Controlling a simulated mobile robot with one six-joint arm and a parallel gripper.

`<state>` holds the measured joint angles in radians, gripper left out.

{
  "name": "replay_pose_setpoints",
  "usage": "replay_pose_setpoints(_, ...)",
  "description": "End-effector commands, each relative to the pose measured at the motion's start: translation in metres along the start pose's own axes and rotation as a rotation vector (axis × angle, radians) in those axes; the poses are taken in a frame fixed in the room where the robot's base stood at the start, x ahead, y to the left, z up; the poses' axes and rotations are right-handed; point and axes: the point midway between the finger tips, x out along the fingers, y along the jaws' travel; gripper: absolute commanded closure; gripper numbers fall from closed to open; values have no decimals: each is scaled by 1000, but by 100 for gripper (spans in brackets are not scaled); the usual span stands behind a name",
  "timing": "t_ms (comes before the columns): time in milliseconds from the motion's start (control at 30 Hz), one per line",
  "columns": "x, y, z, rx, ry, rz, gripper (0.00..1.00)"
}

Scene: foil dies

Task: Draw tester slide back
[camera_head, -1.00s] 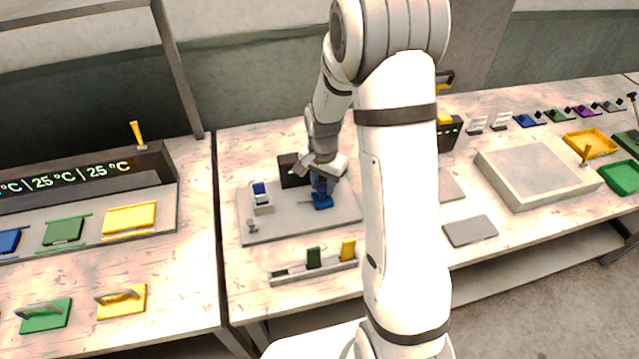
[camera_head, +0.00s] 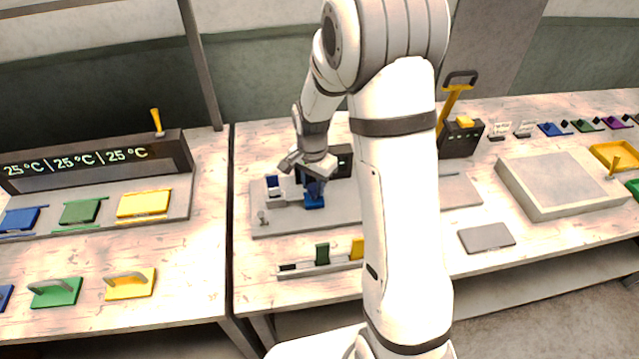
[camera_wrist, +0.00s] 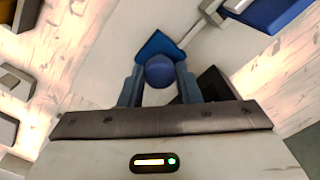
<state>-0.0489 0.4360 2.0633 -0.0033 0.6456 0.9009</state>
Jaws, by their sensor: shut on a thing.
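The tester is a grey base plate (camera_head: 275,222) on the middle bench, with a small blue-and-white block (camera_head: 274,188) at its left and a dark display box (camera_head: 344,160) behind. A blue slide (camera_head: 315,202) sits on the plate just right of the block. My gripper (camera_head: 315,184) points down over it. In the wrist view, my gripper (camera_wrist: 159,82) has its two blue-grey fingers shut on the slide's round blue knob (camera_wrist: 160,72). A pointed blue part of the slide (camera_wrist: 160,45) shows beyond the knob. My forearm hides the plate's right end.
A rack (camera_head: 300,268) with a green and a yellow piece stands in front of the plate. A yellow-handled press (camera_head: 460,130) and a large pale slab (camera_head: 550,180) are to the right. The left bench holds a temperature display (camera_head: 90,160) and coloured plates.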

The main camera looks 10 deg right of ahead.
Motion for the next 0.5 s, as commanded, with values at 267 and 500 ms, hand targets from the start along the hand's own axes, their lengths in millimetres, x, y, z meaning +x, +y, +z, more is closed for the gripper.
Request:
replay_pose_setpoints(267, -1, -2, -1, 7, 1, -8, 61)
replay_pose_setpoints(500, -1, 0, -2, 10, 1, -6, 48)
